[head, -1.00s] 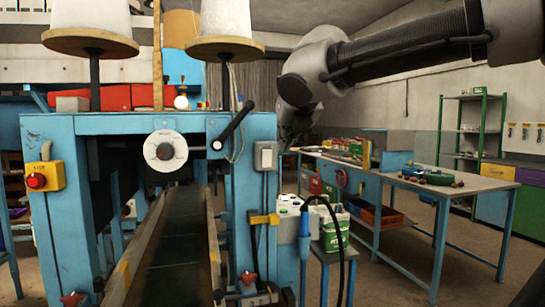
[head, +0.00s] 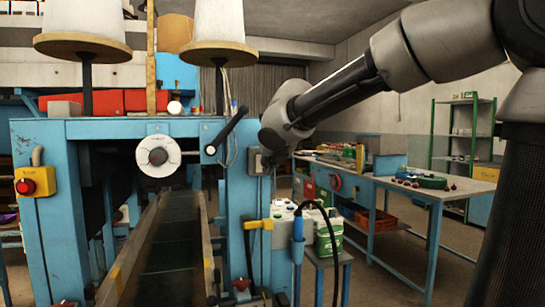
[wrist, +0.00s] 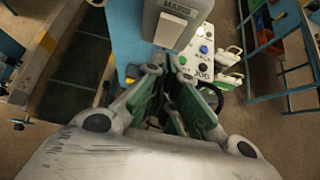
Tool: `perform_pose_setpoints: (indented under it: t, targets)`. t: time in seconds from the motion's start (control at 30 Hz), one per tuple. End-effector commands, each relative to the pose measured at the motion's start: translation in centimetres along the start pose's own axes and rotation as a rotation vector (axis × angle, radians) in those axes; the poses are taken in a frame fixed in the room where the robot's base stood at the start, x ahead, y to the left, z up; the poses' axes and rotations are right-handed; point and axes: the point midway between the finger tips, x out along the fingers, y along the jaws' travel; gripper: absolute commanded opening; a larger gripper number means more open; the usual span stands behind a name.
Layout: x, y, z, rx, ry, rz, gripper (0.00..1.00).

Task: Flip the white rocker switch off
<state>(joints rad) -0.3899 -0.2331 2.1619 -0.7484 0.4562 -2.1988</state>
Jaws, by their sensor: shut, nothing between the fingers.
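In the wrist view the box, labelled MAINS (wrist: 178,13), stands at the top centre. In the head view my wrist hangs right beside the box.
A round white dial (head: 158,156) and a black lever (head: 226,134) sit on the machine left of the box. A red stop button (head: 25,186) is at far left. A workbench (head: 425,188) is behind.

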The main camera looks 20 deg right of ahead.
Motion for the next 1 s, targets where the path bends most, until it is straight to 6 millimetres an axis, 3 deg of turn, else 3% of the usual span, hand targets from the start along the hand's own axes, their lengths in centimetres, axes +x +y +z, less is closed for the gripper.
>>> perform_pose_setpoints:
  t: [0.23,1.0]
  targets:
    - [1.8,0.0,1.9,0.001,-0.001,0.000,0.00]
    - [2.3,0.0,3.0,0.000,-0.002,0.001,0.00]
